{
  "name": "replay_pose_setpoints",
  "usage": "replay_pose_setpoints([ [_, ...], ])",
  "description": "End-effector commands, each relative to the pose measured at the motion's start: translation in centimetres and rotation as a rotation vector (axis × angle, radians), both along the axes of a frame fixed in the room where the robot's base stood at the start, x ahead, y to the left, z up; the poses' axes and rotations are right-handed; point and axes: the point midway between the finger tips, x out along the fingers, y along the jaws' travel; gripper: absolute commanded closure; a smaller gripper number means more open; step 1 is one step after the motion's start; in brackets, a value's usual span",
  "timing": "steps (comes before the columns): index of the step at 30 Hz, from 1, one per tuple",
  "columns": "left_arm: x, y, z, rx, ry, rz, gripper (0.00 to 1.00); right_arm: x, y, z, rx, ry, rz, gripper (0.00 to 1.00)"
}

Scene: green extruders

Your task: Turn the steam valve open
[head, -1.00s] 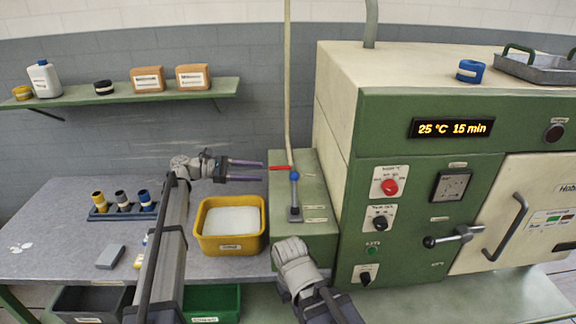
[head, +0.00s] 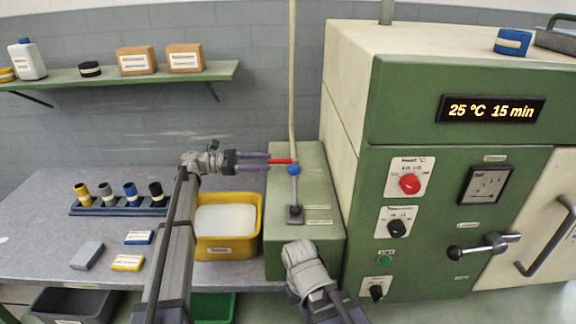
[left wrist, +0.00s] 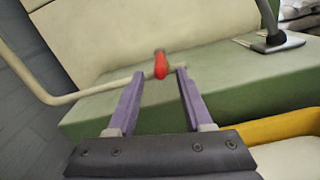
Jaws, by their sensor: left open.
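The green box (head: 305,230) carries the valve. A yellow bin (head: 256,225) with white contents stands left of it, under my left forearm. The green machine (head: 455,200) with knobs stands close on the right. A shelf (head: 120,82) is on the back wall.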

Motion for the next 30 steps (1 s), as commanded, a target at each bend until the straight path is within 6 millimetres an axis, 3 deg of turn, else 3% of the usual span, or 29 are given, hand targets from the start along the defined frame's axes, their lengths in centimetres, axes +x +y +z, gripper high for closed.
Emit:
replay_pose_setpoints([
  [8, 0.0, -1.0, 0.0, 0.000, 0.000, -0.001, 0.49, 0.0, 0.0, 0.0, 0.000, 0.000, 0.000, 1.00],
  [21, 0.0, -7.0, -0.1, 0.000, 0.000, -0.002, 0.49, 0.0, 0.0, 0.0, 0.000, 0.000, 0.000, 1.00],
  [30, 0.0, -7.8, -0.1, 0.000, 0.000, 0.001, 0.49, 0.0, 0.0, 0.0, 0.000, 0.000, 0.000, 1.00],
])
